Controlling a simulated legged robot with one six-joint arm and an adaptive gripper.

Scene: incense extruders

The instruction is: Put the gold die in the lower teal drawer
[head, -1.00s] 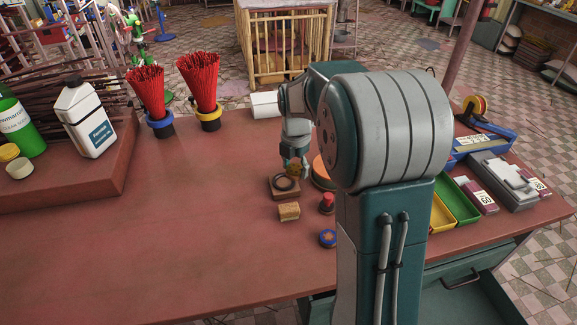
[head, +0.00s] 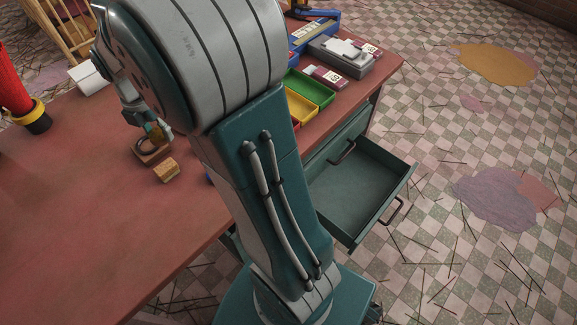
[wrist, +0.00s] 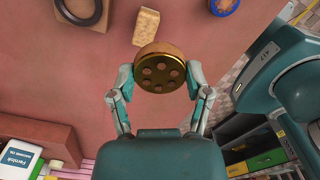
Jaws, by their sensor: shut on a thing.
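My gripper (wrist: 160,80) is shut on the gold die (wrist: 159,70), a round brassy disc with several holes in its face. The fingers press it from both sides, above the red tabletop. In the head view the die is a small brownish shape at my gripper (head: 157,132), close to the wooden block with a dark ring; the gap is hard to judge. The lower teal drawer (head: 352,190) is pulled open at the table's right side, below a shut drawer with its own handle (head: 343,152). Its visible inside looks empty; my arm hides its left part.
The wooden block with the dark ring (head: 148,151) and a small tan block (head: 166,170) are on the table. Green (head: 310,88) and yellow (head: 301,107) trays and a grey device (head: 342,60) stand at the right edge. Open floor lies beyond the drawer.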

